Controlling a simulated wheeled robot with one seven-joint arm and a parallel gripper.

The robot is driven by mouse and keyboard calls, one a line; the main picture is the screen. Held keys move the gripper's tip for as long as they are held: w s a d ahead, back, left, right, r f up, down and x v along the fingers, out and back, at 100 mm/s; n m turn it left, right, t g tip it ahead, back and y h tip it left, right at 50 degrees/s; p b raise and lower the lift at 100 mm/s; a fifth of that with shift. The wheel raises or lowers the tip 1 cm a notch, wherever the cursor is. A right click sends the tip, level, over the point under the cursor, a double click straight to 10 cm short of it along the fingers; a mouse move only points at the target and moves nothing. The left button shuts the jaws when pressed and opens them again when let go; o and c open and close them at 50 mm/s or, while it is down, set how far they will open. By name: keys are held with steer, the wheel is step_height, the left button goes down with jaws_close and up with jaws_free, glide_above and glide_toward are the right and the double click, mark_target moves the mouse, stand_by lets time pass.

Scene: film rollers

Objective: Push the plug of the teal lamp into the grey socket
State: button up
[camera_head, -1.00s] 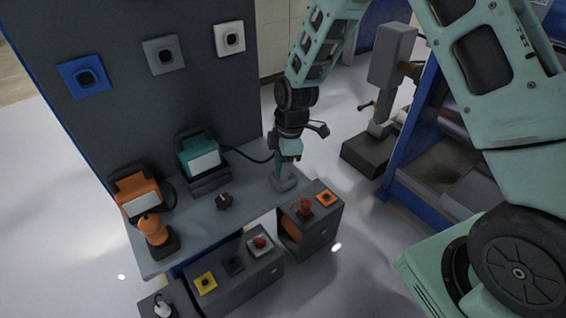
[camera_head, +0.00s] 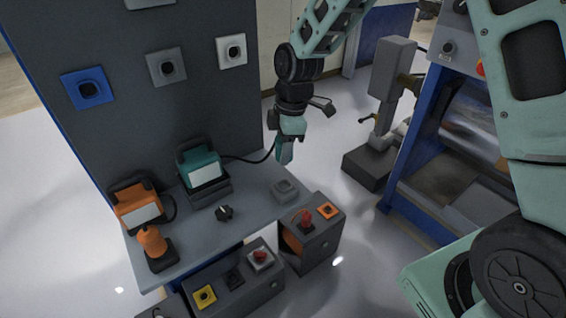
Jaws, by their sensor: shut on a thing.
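The teal lamp (camera_head: 202,172) stands on the bench with its pale face turned to the front. A black cable runs from it to the teal plug (camera_head: 285,154). My gripper (camera_head: 287,142) is shut on that plug and holds it above the right end of the bench, clear of the grey base block. The grey socket (camera_head: 166,68) is on the dark upright panel, between the blue and white sockets, up and left of my gripper. They are well apart. The fingertips are small and partly merge with the plug.
Blue (camera_head: 87,88) and white (camera_head: 231,50) sockets flank the grey one. The grey base block (camera_head: 285,190) sits empty on the bench (camera_head: 235,235). An orange lamp (camera_head: 137,206), an orange plug (camera_head: 153,242) and a black knob (camera_head: 224,213) also stand there.

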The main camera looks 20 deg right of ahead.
steer(key=shift+r, duration=0.55)
steer(key=w+a+r+n+t+y, duration=0.1)
steer(key=w+a+r+t+y, duration=0.2)
steer(key=a, duration=0.4)
steer(key=w+a+r+t, duration=0.1)
steer(key=w+a+t, duration=0.2)
steer(key=a+t, duration=0.3)
steer(key=s+a+r+t+y, duration=0.1)
steer(key=s+a+r+t, duration=0.1)
steer(key=a+r+t, duration=0.3)
steer(key=s+r+t+y, duration=0.1)
steer(key=s+r+t, duration=0.15)
steer(key=r, duration=0.45)
steer(key=shift+n+t, duration=0.25)
steer(key=shift+n, duration=0.05)
steer(key=shift+d+x, duration=0.2)
steer(key=shift+x, duration=1.75)
steer(key=shift+d+x, duration=0.2)
steer(key=shift+x, duration=1.7)
steer(key=shift+w, duration=0.2)
steer(key=shift+b, duration=0.8)
